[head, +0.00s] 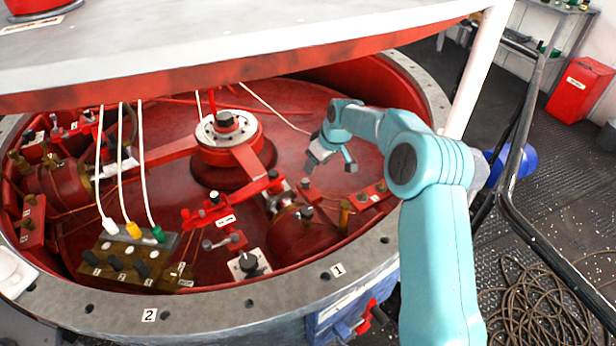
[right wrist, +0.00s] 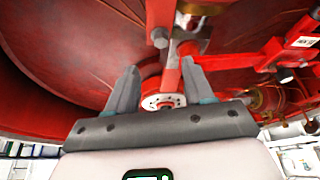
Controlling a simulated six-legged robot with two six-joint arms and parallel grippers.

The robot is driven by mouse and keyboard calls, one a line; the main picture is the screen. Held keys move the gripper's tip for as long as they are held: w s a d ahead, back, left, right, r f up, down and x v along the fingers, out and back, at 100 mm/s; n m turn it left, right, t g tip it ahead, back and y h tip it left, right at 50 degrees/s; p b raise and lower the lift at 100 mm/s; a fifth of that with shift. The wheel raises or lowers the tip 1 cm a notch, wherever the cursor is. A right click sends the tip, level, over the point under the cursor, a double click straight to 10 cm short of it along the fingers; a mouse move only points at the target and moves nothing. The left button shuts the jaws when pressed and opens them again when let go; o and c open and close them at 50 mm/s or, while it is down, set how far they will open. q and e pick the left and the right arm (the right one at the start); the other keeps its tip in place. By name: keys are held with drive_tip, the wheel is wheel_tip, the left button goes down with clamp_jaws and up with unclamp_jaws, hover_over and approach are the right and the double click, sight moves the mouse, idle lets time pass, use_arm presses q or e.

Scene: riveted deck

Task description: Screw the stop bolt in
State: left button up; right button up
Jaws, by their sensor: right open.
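My right gripper (head: 331,162) is open and empty inside the red drum, right of the central hub. In the right wrist view its two grey fingers (right wrist: 160,82) stand apart, with a red bar and the pale hub flange (right wrist: 163,102) visible between and beyond them. Several grey bolts show on the red linkage; one bolt head (right wrist: 160,38) is beyond the fingertips. I cannot tell which is the stop bolt.
The drum's grey flange (head: 205,315) rims the well. A white-topped cover (head: 200,50) overhangs the back. A brown block (head: 125,262) with white, yellow and green plugs stands at left. A white post (head: 478,70) and black rail (head: 520,150) are at right.

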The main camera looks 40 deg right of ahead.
sight(305, 181)
drive_tip(key=p+x, duration=0.1)
drive_tip(key=x, duration=0.8)
drive_tip(key=shift+w+a+f, duration=0.1)
drive_tip(key=shift+w+f, duration=0.05)
drive_tip(key=shift+f, duration=0.15)
clamp_jaws()
